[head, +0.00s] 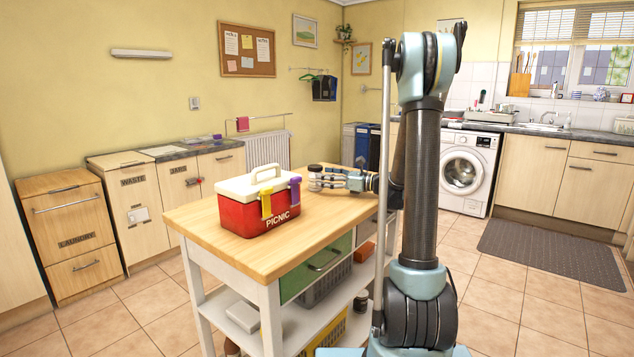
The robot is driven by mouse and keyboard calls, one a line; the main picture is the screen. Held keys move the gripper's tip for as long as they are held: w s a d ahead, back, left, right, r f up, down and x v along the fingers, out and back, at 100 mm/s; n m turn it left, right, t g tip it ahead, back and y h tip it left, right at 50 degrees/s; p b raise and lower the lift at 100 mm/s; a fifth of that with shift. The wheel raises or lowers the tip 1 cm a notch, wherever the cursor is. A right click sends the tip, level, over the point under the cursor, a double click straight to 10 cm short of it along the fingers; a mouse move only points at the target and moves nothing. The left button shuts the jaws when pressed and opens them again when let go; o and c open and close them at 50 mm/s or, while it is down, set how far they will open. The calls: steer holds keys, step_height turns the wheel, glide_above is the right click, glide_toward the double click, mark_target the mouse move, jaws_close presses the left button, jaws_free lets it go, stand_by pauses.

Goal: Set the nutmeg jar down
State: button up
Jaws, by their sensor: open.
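The nutmeg jar (315,171) is a small jar with a dark lid. It looks upright on the wooden top of the kitchen trolley (240,245), just right of the red picnic box. My gripper (322,181) reaches in from the right, low over the trolley top, with its fingers open around or right beside the jar. The fingers partly cover the jar's lower part, so I cannot tell whether they touch it.
The trolley top's front is clear. Lower shelves hold baskets and other items. A washing machine (466,171) stands behind, at right.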

steer(key=shift+r+x, duration=0.15)
steer(key=shift+x, duration=1)
steer(key=shift+r+x, duration=0.15)
steer(key=shift+x, duration=1)
steer(key=shift+d, duration=0.1)
steer(key=c, duration=1.3)
step_height(320, 180, up, 10)
